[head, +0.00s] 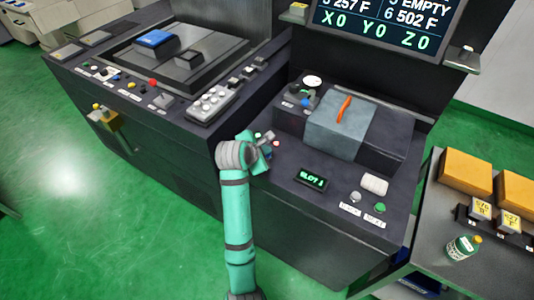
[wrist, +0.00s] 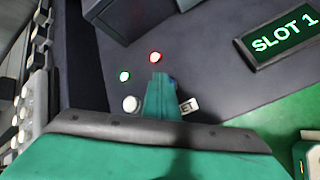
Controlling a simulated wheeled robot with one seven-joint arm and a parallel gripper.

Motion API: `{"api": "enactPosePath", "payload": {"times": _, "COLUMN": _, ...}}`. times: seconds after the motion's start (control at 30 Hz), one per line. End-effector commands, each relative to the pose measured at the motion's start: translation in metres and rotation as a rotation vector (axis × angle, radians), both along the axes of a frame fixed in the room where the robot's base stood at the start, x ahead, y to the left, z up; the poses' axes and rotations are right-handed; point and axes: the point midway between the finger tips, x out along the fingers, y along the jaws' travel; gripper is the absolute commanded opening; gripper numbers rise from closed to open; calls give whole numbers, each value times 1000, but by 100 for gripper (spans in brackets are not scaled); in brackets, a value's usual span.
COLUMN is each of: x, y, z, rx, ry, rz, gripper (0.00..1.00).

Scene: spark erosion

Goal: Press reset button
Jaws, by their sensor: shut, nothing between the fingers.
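My gripper is shut and empty; its teal fingers point down at the dark console top in the wrist view (wrist: 160,92). In the head view my gripper (head: 264,148) is over the console's left front part, mostly hidden behind my wrist. A white label (wrist: 188,106) ending in "ET" shows just right of the fingers; its start is covered. A small blue part (wrist: 173,80) peeks out behind the fingertips; whether they touch it I cannot tell. A red button or lamp (wrist: 155,58), a green one (wrist: 125,76) and a white one (wrist: 130,104) lie around the fingers.
A display reading "SLOT 1" (wrist: 275,43) is to the right, also in the head view (head: 311,179). A grey block with an orange bar (head: 343,110) stands behind. A left machine (head: 150,75) has many buttons. A side table (head: 455,215) with a bottle stands right.

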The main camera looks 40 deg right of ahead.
Motion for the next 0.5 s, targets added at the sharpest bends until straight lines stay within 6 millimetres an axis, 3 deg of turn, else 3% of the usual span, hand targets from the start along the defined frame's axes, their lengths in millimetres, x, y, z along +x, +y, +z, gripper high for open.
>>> {"api": "enactPosePath", "payload": {"times": 0.5, "x": 1, "y": 2, "z": -4, "rx": 2, "ry": 2, "rz": 4, "gripper": 0}}
